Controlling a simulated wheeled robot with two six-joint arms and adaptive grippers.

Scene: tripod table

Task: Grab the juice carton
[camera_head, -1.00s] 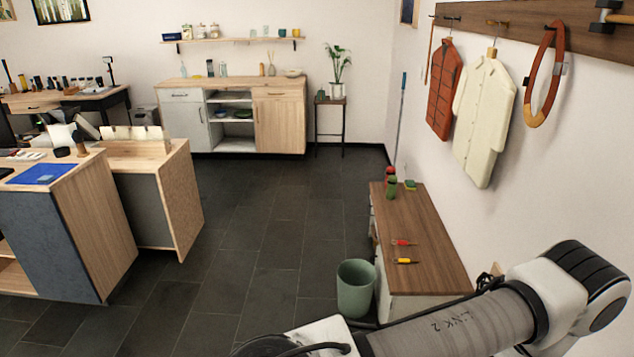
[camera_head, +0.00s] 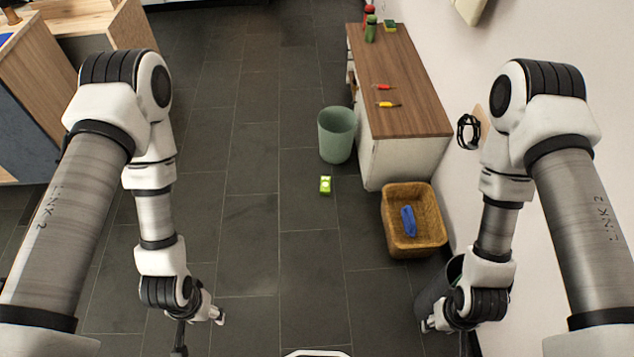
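A small green and white box, which looks like the juice carton (camera_head: 325,185), lies on the dark tiled floor near the middle of the head view. My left gripper (camera_head: 199,334) points down at the lower left, with its fingers apart and nothing visible between them. My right gripper (camera_head: 448,334) points down at the lower right, also with its fingers apart. Both grippers are well short of the carton, one on each side of it. Neither touches it.
A grey-green bin (camera_head: 337,135) stands just behind the carton. A wooden-topped bench (camera_head: 405,95) stands to its right along the wall. A wicker basket (camera_head: 395,245) holds a blue item (camera_head: 408,221). A dark bin (camera_head: 432,292) is beside my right arm. Floor left of the carton is clear.

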